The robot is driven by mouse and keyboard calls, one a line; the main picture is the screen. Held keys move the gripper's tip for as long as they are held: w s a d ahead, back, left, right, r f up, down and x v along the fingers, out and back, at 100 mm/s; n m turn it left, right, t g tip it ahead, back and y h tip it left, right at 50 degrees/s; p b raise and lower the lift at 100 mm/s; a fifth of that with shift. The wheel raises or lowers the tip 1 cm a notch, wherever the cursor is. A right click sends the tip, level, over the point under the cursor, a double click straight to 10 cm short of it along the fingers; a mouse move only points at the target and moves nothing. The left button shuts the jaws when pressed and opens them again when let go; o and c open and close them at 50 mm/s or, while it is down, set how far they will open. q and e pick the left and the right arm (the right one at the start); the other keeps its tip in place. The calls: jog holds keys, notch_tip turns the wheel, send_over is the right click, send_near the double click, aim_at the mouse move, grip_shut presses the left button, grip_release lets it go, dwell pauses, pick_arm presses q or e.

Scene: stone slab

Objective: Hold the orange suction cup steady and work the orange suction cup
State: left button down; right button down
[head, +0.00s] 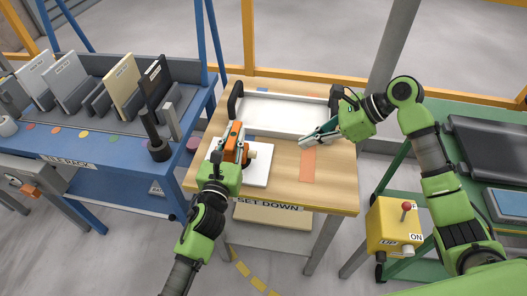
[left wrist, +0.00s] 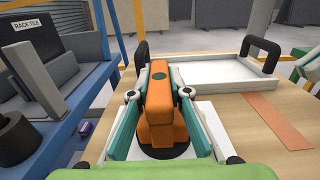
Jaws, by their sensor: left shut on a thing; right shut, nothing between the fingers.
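The orange suction cup (left wrist: 160,105) has an orange body and a black round base. It stands on a white tile (head: 259,168) on the wooden table (head: 330,185). In the head view the orange suction cup (head: 233,138) is partly hidden by my left gripper (head: 231,158). My left gripper is shut on it, with a finger along each side in the left wrist view (left wrist: 160,98). My right gripper (head: 306,143) is shut and empty. It hovers over the right part of the table, near an orange strip (head: 308,165).
A white tray (head: 285,113) with black handles sits at the table's back. A blue tile rack (head: 90,150) with upright tiles stands at the left. A green cart (head: 400,180) and a yellow control box (head: 393,228) with a red-topped lever are at the right.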

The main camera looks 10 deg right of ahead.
aim_at(252, 155)
jog(key=x, duration=0.9)
jog(key=shift+a+f, duration=0.25)
jog(key=shift+f, duration=0.05)
jog(key=a, duration=0.1)
jog(key=w+a, duration=0.1)
jog(key=a, duration=0.1)
jog(key=shift+w+a+f, duration=0.1)
jog(key=shift+w+a, duration=0.15)
jog(key=shift+a, duration=0.25)
